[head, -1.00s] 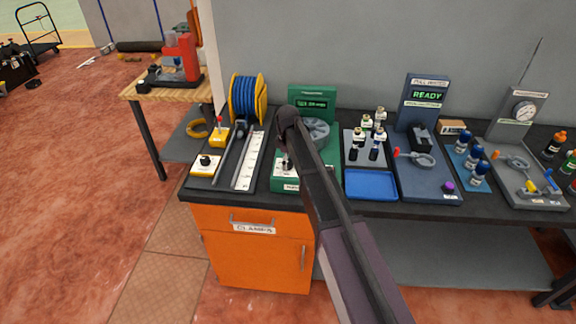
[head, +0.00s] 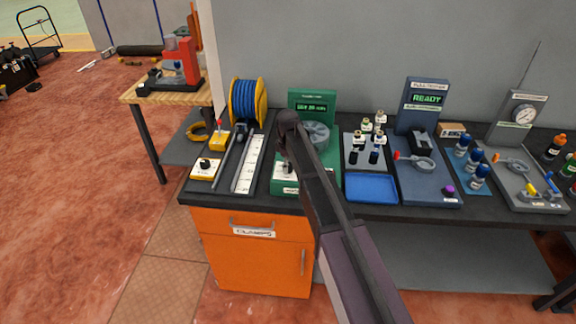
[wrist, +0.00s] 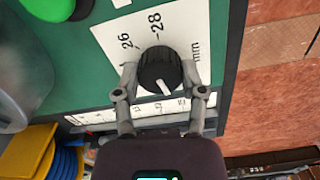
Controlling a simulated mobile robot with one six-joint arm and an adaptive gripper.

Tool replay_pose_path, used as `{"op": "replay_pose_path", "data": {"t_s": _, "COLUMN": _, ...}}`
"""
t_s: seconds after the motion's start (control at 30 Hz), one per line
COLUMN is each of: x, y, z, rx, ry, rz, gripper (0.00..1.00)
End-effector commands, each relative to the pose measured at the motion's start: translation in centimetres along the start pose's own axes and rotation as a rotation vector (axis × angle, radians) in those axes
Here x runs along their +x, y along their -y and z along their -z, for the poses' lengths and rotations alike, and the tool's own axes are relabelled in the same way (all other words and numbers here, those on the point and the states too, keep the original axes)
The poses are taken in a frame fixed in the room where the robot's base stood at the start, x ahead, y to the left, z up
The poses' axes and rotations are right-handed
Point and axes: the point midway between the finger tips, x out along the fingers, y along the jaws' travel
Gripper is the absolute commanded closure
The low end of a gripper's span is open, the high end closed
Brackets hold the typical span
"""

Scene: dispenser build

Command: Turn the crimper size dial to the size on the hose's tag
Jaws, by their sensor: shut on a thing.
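The green crimper (head: 312,101) stands on the dark bench, with a lit green display whose text is too small to read surely. Its black size dial (wrist: 158,68) fills the middle of the wrist view, with a white pointer line on top. The white scale plate (wrist: 118,28) beside it shows 26, 28 and mm. The pointer faces the lower side of the picture, away from those numbers. My gripper (wrist: 160,76) is shut on the dial, one finger on each side. In the head view my arm hides part of the crimper. I can read no hose tag.
A green button (wrist: 48,6) is near the dial. On the bench, a blue hose reel (head: 247,98) and a white ruler strip (head: 248,163) stand left of the crimper. A blue tray (head: 371,187) and a pull tester (head: 427,150) stand to its right.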

Motion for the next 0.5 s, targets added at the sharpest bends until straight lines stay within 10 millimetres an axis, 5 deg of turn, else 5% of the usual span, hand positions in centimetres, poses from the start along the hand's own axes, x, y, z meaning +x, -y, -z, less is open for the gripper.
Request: {"op": "replay_pose_path", "data": {"t_s": 0.5, "x": 0.08, "y": 0.14, "z": -0.01, "rx": 0.255, "ry": 0.000, "rz": 0.002, "gripper": 0.94}}
